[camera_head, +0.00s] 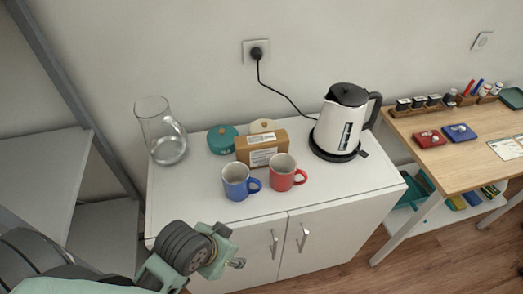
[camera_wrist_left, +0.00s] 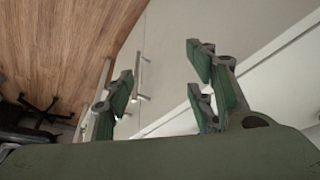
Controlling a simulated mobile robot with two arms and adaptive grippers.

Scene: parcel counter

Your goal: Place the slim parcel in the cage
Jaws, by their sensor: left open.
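A brown cardboard box with a white label (camera_head: 262,148) stands upright on the white cabinet top, behind two mugs that hide part of its lower front. It is the only parcel-like thing I see; I cannot tell whether it is the slim parcel. No cage is recognisable in either view. My left gripper (camera_head: 232,262) is low in front of the cabinet doors, below the top's front edge and apart from the box. In the left wrist view (camera_wrist_left: 166,95) its fingers are spread and empty, with the cabinet front and wood floor behind. My right gripper is out of view.
A blue mug (camera_head: 236,182) and a red mug (camera_head: 282,174) stand before the box. A glass jug (camera_head: 160,132), teal pot (camera_head: 222,139) and kettle (camera_head: 342,122) share the cabinet top (camera_head: 330,188). Grey shelving (camera_head: 50,175) is left; a wooden table (camera_head: 460,160) is right.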

